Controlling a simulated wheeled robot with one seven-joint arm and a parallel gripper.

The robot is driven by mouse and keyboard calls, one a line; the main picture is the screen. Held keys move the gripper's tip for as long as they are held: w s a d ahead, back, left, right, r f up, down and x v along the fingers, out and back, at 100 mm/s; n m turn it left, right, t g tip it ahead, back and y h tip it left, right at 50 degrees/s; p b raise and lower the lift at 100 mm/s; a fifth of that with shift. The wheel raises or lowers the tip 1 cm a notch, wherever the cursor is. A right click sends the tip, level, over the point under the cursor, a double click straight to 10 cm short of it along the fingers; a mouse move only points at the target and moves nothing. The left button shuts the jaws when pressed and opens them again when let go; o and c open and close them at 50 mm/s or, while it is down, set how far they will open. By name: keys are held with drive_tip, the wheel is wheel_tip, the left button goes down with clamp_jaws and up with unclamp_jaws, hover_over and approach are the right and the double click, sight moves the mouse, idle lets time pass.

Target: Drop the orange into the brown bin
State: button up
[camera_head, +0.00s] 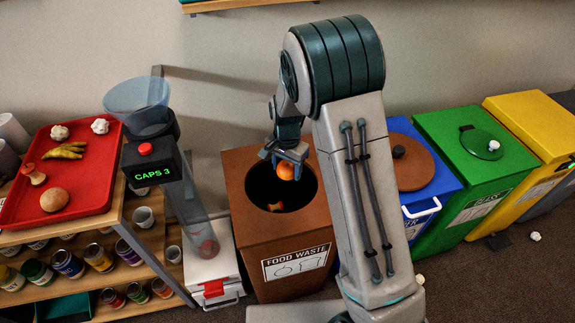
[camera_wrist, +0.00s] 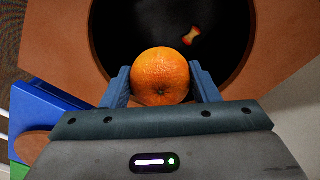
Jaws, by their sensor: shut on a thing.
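The orange (camera_wrist: 160,78) is between the two blue fingers of my gripper (camera_wrist: 162,88) in the wrist view. My gripper is shut on it. In the head view the orange (camera_head: 286,170) shows below my gripper (camera_head: 285,160), over the round opening of the brown bin (camera_head: 240,200). The bin has a "FOOD WASTE" label on its front. In the wrist view the bin's brown top (camera_wrist: 60,45) surrounds the dark hole. An apple core (camera_wrist: 191,36) lies inside the bin, apart from the orange.
A blue bin (camera_head: 440,185), a green bin (camera_head: 455,150) and a yellow bin (camera_head: 530,125) stand to the right. On the left, a red tray (camera_head: 85,185) with food items sits on a shelf with several cans. A "CAPS 3" counter (camera_head: 150,165) stands beside the brown bin.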

sight(287, 165)
drive_tip(key=o, duration=1.1)
drive_tip(key=shift+r, duration=0.1)
wheel_tip(287, 165, up, 14)
drive_tip(key=shift+f+p, duration=0.15)
drive_tip(key=shift+p, duration=0.5)
